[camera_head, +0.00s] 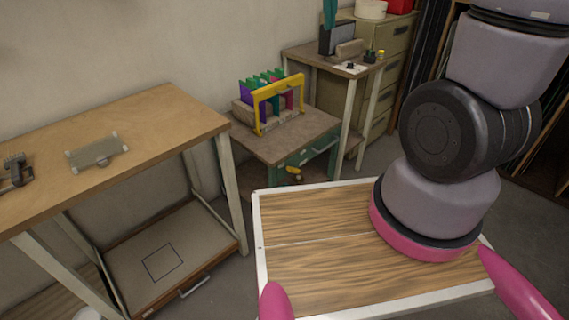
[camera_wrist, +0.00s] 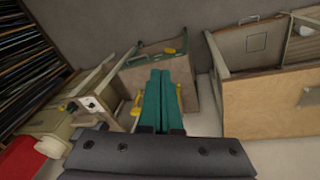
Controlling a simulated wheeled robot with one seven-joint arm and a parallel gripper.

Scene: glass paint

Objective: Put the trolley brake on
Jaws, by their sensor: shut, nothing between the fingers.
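The trolley (camera_head: 262,146) has a brown top and a green frame with a drawer-like front. It stands against the wall, between a workbench and a small stand. A yellow rack (camera_head: 256,112) with coloured sheets is on its top. A small yellow part (camera_head: 294,171), perhaps the brake, shows low at its front; it also appears in the wrist view (camera_wrist: 170,51). My gripper (camera_wrist: 160,72) has teal fingers, shut and empty. In the wrist view they cover part of the trolley and rack. In the head view only a teal piece shows at the top edge, above and behind the trolley.
A wooden workbench (camera_head: 160,105) with a grey plate (camera_head: 97,151) stands left of the trolley. A small stand (camera_head: 300,56) with a dark box is behind right, by filing drawers (camera_head: 396,42). A white-rimmed wood-grain surface (camera_head: 320,270) lies in the foreground below my arm.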

